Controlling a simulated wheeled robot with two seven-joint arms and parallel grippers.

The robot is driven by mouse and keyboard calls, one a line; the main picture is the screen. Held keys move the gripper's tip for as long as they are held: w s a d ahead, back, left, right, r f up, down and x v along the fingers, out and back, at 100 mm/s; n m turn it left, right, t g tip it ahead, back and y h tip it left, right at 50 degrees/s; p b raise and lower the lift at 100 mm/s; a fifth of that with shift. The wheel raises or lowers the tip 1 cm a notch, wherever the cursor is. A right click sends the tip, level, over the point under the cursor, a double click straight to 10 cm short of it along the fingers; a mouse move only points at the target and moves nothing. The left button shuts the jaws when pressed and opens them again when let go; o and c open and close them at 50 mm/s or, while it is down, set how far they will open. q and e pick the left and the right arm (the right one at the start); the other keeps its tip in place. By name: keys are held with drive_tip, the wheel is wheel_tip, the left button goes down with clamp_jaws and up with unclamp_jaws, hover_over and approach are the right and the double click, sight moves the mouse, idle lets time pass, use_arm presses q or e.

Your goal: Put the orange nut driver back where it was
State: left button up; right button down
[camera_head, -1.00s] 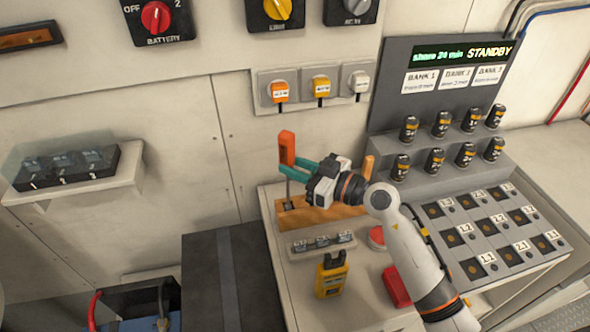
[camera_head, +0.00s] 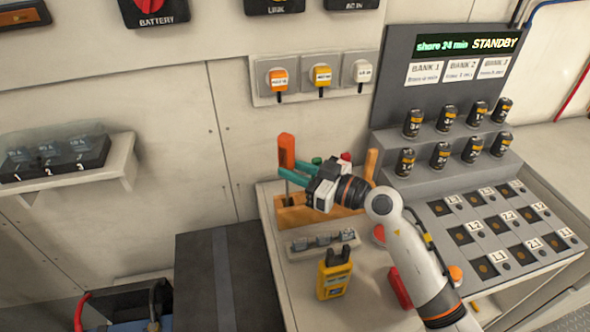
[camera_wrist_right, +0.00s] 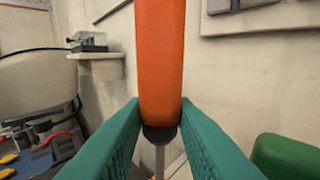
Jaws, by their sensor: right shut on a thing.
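My right gripper (camera_head: 291,178), with teal fingers, is shut on the orange nut driver (camera_head: 287,150) low on its handle. The driver stands upright, its shaft pointing down toward the left end of a wooden rack (camera_head: 350,212). The right wrist view shows the orange handle (camera_wrist_right: 160,60) between the teal fingers, with the dark collar and metal shaft below. The shaft's lower end is hidden, so I cannot tell whether it sits in the rack. My left gripper is not in view.
An amber handle (camera_head: 371,163) stands at the rack's right end; green (camera_head: 316,160) and red (camera_head: 346,157) tops show behind my gripper. In front lie a small grey fuse strip (camera_head: 320,243) and a yellow meter (camera_head: 335,275). A stepped battery stand (camera_head: 400,190) is at right.

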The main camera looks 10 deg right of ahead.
drive_tip(key=shift+f, duration=0.6)
drive_tip(key=c, duration=1.1)
unclamp_jaws()
drive_tip(key=b+v, duration=0.1)
drive_tip(key=v, duration=1.1)
